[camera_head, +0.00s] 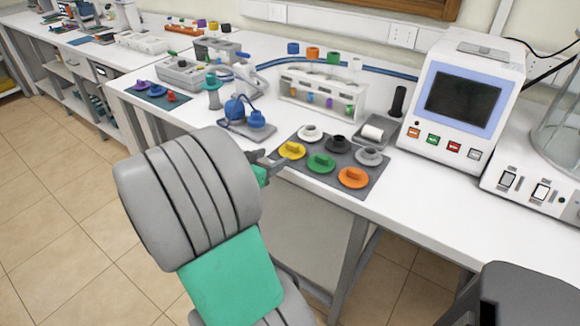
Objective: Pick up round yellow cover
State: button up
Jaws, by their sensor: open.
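The round yellow cover (292,150) lies on a dark grey mat (347,184) at the mat's left side, its raised grip on top. My gripper (274,160) is open at the end of my grey and green arm, just left of the yellow cover and close to it. The arm hides much of the gripper, and I cannot tell whether a finger touches the cover. Nothing shows between the fingers.
Green (321,163), orange (353,177), white (311,133), black (337,144) and grey (369,156) covers share the mat. A blue device (256,120) stands behind my gripper. A white machine with a screen (462,100) is at the right. A tube rack (321,96) stands behind.

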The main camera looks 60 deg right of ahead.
aim_at(294, 144)
jog(key=shift+s+d+r+m+g+h, duration=0.25)
jog(key=shift+s+d+r+h, duration=0.15)
jog(key=shift+s+d, duration=0.25)
jog(key=shift+s+d+r+m+g+h, duration=0.25)
jog(key=shift+s+d+h, duration=0.15)
jog(key=shift+s+d, duration=0.2)
jog(key=shift+d+r, duration=0.15)
jog(key=p+x, duration=0.1)
jog(key=x, duration=0.6)
jog(key=shift+d, duration=0.2)
jog(key=shift+c, duration=0.3)
grip_shut()
